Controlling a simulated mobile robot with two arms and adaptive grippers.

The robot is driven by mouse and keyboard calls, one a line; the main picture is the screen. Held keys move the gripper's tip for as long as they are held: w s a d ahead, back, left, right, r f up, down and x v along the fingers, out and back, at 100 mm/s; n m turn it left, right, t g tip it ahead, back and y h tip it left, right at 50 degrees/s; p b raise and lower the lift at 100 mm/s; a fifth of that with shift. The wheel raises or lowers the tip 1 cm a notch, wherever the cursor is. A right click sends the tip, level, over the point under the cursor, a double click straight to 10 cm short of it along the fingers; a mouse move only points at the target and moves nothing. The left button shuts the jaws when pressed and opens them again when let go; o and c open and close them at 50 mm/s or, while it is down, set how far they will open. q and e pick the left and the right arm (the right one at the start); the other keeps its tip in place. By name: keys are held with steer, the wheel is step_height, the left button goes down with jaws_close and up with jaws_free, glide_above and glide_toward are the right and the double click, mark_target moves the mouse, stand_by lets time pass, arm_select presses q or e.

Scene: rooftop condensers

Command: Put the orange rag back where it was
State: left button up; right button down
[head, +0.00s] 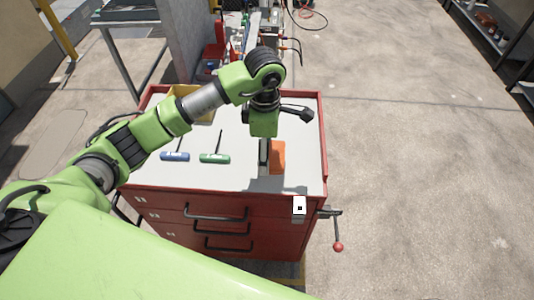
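The orange rag (278,158) lies on the white top of the red tool cabinet (322,140), near its front right part. My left gripper (264,170) comes down from above at the rag's left side, and its grey finger overlaps the rag in the picture. Part of the rag is hidden behind it. I cannot tell whether the fingers touch the rag, or whether they are open or shut. My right gripper is not in view.
A blue-handled tool (175,156) and a green-handled tool (215,159) lie left of the rag. A yellow bin (185,92) stands at the back left of the top. A vise handle with a red knob (338,247) sticks out at the front right. Open floor lies right.

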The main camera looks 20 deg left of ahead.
arm_select(q)
steer(key=shift+w+f, duration=0.2)
steer(key=shift+f, duration=0.05)
steer(key=f, duration=0.1)
steer(key=f+p, duration=0.2)
steer(key=shift+w+d, duration=0.1)
steer(key=shift+w, duration=0.15)
steer(key=shift+f, duration=0.3)
steer(key=shift+f+b, duration=0.25)
steer(key=shift+b, duration=0.05)
steer(key=o, duration=0.9)
steer(key=shift+o, duration=0.2)
